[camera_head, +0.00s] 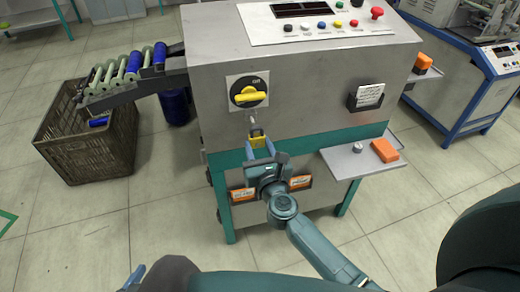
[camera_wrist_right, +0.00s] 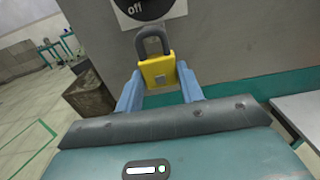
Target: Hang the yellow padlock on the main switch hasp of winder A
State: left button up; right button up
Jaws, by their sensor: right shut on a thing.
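The yellow padlock (camera_head: 257,137) is upright in my right gripper (camera_head: 261,150), its grey shackle pointing up. The right wrist view shows the padlock (camera_wrist_right: 159,73) between the two blue fingers of the gripper (camera_wrist_right: 160,82). Winder A's main switch (camera_head: 247,97) is a yellow knob on a black disc above the padlock. A small grey metal piece, apparently the hasp (camera_head: 252,117), sits just below it. I cannot tell whether the shackle touches it. The wrist view shows the disc's lower part (camera_wrist_right: 146,10) marked "off". A bluish part at the lower left edge may be my left gripper (camera_head: 134,278).
A side shelf (camera_head: 345,163) with an orange block (camera_head: 384,150) sticks out right of the padlock. Orange-labelled holders (camera_head: 242,194) are low on the cabinet front. A bobbin chute (camera_head: 120,85) and brown crate (camera_head: 90,155) stand at left. The front-left floor is clear.

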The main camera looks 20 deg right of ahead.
aim_at(254, 134)
jog(key=shift+w+d, duration=0.1)
jog(key=shift+w, duration=1.3)
jog(key=shift+w, duration=0.4)
jog(key=shift+w+b, duration=0.35)
jog(key=shift+w, duration=0.4)
jog(key=shift+f+b, duration=0.45)
jog(key=shift+f, duration=0.15)
dwell(0.3)
jog(key=o, duration=1.2)
jog(key=shift+r, duration=0.1)
jog(key=shift+c, duration=0.2)
